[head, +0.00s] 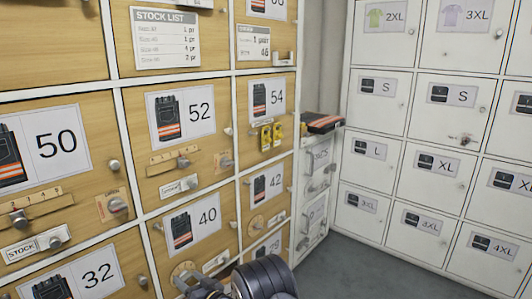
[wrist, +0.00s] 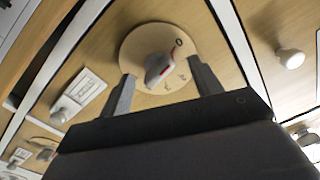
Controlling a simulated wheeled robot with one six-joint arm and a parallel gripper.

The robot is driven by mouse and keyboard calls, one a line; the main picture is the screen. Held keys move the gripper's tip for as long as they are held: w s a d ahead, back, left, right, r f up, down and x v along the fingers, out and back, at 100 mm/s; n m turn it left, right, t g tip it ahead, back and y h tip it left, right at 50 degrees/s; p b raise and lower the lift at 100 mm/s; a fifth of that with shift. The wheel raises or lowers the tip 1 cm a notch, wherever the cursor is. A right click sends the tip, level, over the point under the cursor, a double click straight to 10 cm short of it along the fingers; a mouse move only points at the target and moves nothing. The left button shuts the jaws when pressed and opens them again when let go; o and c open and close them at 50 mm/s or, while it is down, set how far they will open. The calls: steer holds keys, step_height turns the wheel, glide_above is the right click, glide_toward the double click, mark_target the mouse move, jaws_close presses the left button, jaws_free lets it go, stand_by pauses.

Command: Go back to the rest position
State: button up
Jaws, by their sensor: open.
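My gripper (wrist: 164,88) is open in the wrist view. Its two dark fingers stand on either side of a pale knob (wrist: 158,66) with a red line, set on a round wooden dial (wrist: 138,46). No touch between fingers and knob is clear. The dial bears a mark like "0" and smaller marks. In the head view, my dark arm is at the bottom edge, in front of a round dial (head: 181,268) on the locker door marked 40 (head: 207,216). The fingertips are hard to make out there.
Wooden locker doors with knobs, sliders and labels fill the left. A yellow tag (head: 271,136) hangs on door 54. Folded dark workwear with orange (head: 322,122) lies on a low white cabinet (head: 318,165). White lockers (head: 428,165) stand at right; grey floor (head: 350,270) is clear.

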steer(key=shift+r+m+p, duration=0.2)
steer(key=shift+m+p, duration=0.6)
steer(key=shift+p, duration=0.05)
steer(key=p+v, duration=0.2)
steer(key=v, duration=0.8)
steer(key=shift+s+d+f, duration=0.2)
steer(key=shift+s+d, duration=0.05)
steer(key=shift+s, duration=0.05)
